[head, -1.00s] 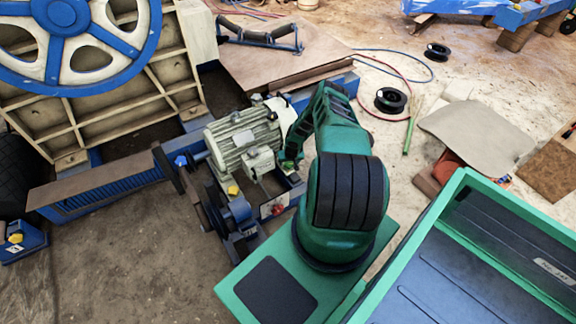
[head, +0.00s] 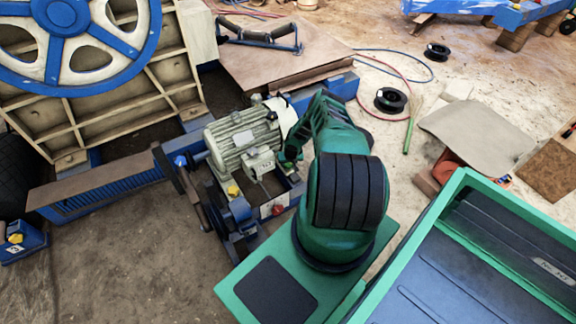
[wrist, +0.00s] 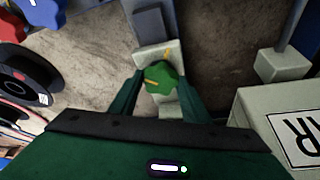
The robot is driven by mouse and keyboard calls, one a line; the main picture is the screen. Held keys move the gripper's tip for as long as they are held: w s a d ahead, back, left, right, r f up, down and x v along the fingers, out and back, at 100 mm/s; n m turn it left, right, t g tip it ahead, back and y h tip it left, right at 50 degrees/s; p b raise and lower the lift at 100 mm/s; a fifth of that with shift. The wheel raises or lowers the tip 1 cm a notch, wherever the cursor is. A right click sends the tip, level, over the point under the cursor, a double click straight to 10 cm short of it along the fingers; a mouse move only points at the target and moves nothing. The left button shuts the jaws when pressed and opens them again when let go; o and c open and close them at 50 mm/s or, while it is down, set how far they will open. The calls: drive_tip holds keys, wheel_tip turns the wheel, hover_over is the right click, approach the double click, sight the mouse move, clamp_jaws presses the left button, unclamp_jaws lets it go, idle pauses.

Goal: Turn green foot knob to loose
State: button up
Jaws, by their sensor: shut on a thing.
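The green foot knob (wrist: 160,78) is in the middle of the wrist view, on a pale foot block (wrist: 152,55). A yellow line on the knob points to the left in that view. A separate yellow mark (wrist: 168,53) lies on the block just above it. My gripper (wrist: 160,86) has one finger on each side of the knob and is shut on it.
The grey-green motor (head: 243,138) stands beside my arm. A yellow knob (head: 233,190), a red knob (head: 279,209) and a blue knob (head: 180,161) are around it. A black spool (head: 390,100) lies on the floor beyond. A pale box (wrist: 285,125) is close at right in the wrist view.

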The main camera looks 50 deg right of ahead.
drive_tip(key=shift+s+d+n+t+y, duration=0.15)
drive_tip(key=shift+n+y, duration=0.15)
drive_tip(key=shift+n, duration=0.65)
drive_tip(key=shift+w+d+n+t+y, duration=0.1)
drive_tip(key=shift+n+t+y, duration=0.15)
drive_tip(key=shift+n, duration=0.65)
drive_tip(key=shift+s+d+n+t+y, duration=0.1)
drive_tip(key=shift+n+y, duration=0.25)
drive_tip(key=shift+n, duration=0.6)
drive_tip(key=o, duration=1)
drive_tip(key=shift+o, duration=0.2)
drive_tip(key=shift+a, duration=0.1)
drive_tip(key=shift+r, duration=0.1)
drive_tip(key=v, duration=1)
drive_tip(key=shift+r, duration=0.25)
